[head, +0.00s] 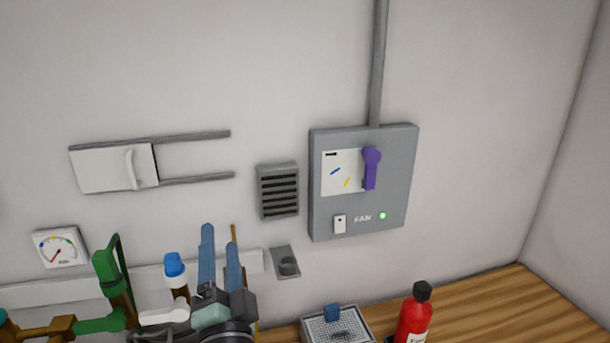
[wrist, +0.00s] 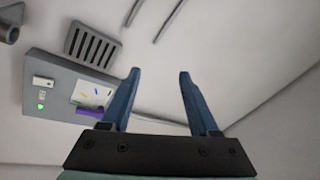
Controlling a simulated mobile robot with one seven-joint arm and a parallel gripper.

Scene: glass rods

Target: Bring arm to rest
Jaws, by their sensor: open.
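My gripper (head: 220,258) is at the lower middle of the head view, its two blue fingers pointing up and apart. Nothing is between them. In the wrist view my gripper (wrist: 158,85) also shows open and empty, with the wall behind it. It is in front of the wall, left of the grey fan box (head: 398,210). The base of my arm is cut off by the lower edge of the head view.
The fan box has a purple lever (head: 371,168) and a lit green lamp (head: 382,216). A red bottle (head: 412,318) and a grey tray with a mesh top (head: 362,322) stand on the wooden counter (head: 490,300). Green and white pipe parts (head: 112,275) are close left of my gripper.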

